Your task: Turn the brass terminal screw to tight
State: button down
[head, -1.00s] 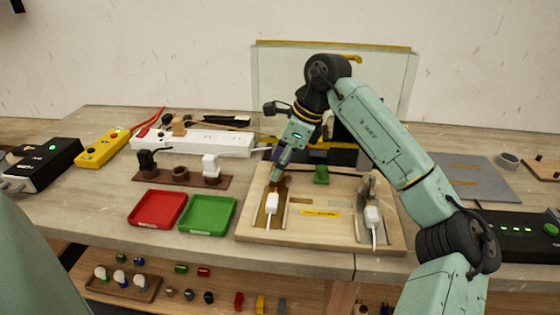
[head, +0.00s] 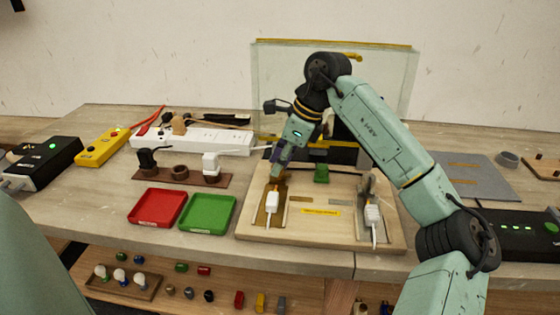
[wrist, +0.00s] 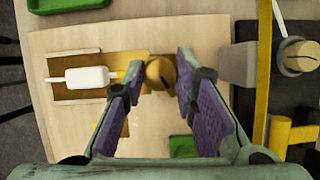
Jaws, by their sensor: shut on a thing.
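The brass terminal screw (wrist: 160,73) is a round brass head with a dark slot, seen from above in the wrist view. It stands at the end of a brass plate (wrist: 75,62) on the wooden board (head: 320,232). My gripper (wrist: 161,68) has its purple-padded fingers on either side of the screw head and is shut on it. A white connector (wrist: 85,77) lies on the plate, in line with the screw; it also shows in the head view (head: 272,202). In the head view my gripper (head: 275,176) hides the screw.
A second white connector (head: 373,213) is on the board's right side, by a grey metal fixture. A green block (head: 321,173) sits between the two. Red (head: 158,208) and green (head: 208,213) trays lie left of the board. A clear panel (head: 395,85) stands behind.

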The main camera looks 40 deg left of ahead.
jog(key=m+t+b, duration=0.1)
jog(key=m+b, duration=0.1)
jog(key=shift+f+m+b, duration=0.2)
jog(key=shift+m+b, duration=0.2)
jog(key=m+t+b, duration=0.1)
jog(key=m+b, duration=0.2)
jog(key=shift+s+m+t, duration=0.1)
jog(key=shift+m+t, duration=0.2)
jog(key=m+t+b, duration=0.2)
jog(key=m+b, duration=0.2)
jog(key=m, duration=0.2)
jog(key=shift+s+b, duration=0.15)
jog(key=shift+b, duration=0.25)
jog(key=m+t+h+b, duration=0.1)
jog(key=m, duration=0.2)
jog(key=shift+s+a+r, duration=0.1)
jog(key=shift+r, duration=0.05)
jog(key=m+h, duration=0.1)
jog(key=m, duration=0.1)
jog(key=shift+r+m+t, duration=0.1)
jog(key=shift+m+t, duration=0.2)
jog(key=m+h, duration=0.1)
jog(key=m, duration=0.2)
jog(key=m+h, duration=0.1)
jog(key=m, duration=0.1)
jog(key=shift+a+m+t, duration=0.2)
jog(key=shift+m+t, duration=0.1)
jog(key=shift+m, duration=0.1)
jog(key=shift+p, duration=0.3)
